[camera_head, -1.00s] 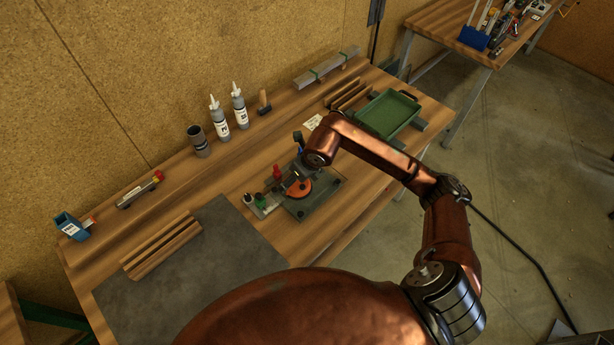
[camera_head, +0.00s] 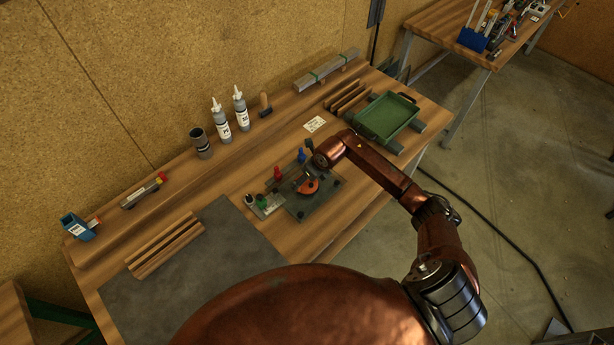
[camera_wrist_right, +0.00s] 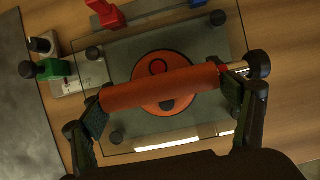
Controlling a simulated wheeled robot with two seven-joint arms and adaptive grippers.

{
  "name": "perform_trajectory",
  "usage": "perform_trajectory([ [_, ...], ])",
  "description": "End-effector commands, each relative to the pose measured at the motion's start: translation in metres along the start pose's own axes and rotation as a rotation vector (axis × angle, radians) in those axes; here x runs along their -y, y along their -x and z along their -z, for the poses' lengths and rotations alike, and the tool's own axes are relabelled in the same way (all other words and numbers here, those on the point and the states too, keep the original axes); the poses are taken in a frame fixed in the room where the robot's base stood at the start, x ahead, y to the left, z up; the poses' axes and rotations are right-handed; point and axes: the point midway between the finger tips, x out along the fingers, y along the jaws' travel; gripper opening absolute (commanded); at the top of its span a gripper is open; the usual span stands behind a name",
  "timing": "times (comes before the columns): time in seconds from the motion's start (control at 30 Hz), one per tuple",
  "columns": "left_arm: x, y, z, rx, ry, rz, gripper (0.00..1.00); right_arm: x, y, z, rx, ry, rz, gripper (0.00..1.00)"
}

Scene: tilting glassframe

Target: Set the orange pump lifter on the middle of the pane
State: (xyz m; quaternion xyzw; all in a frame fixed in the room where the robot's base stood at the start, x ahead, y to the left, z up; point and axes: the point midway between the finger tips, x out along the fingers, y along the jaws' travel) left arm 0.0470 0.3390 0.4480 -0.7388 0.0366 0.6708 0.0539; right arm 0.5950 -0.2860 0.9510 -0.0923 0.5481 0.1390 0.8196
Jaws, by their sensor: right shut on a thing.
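The orange pump lifter (camera_head: 310,186) has a round orange disc and a bar handle (camera_wrist_right: 160,88). My right gripper (camera_wrist_right: 163,95) is shut on that handle, one finger at each end, in the right wrist view. In the head view my right gripper (camera_head: 307,175) is small and partly hidden by my arm. The glass pane (camera_head: 318,204) lies on the bench with dark round pads near its corners. In the wrist view the disc appears over the middle area of the pane (camera_wrist_right: 205,42). I cannot tell whether it touches the glass. My left gripper is out of view.
Red (camera_head: 277,173), blue (camera_head: 301,155) and green (camera_head: 262,201) pieces stand along the pane's left and far edges. A green tray (camera_head: 388,117) sits at the bench's right end. Bottles (camera_head: 221,120) stand behind. A grey mat (camera_head: 200,265) lies left.

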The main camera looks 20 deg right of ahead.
Motion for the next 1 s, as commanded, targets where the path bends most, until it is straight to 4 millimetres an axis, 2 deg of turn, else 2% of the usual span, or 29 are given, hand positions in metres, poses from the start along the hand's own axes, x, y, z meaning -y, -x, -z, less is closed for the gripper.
perform_trajectory([
  [0.23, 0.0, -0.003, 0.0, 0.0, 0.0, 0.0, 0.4, 0.0, -0.001, 0.0, 0.002, 0.001, 0.0, 0.44],
  [0.27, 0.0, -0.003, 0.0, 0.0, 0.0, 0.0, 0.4, 0.0, -0.002, 0.001, 0.0, 0.001, 0.0, 0.83],
  [0.5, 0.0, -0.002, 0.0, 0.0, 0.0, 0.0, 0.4, 0.0, -0.001, 0.001, 0.0, 0.001, 0.0, 0.99],
  [0.83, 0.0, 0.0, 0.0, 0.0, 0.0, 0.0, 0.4, 0.0, 0.001, 0.0, 0.0, 0.0, 0.0, 0.99],
  [1.0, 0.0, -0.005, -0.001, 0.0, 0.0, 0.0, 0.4, 0.002, 0.019, 0.0, 0.002, 0.003, 0.004, 0.99],
])
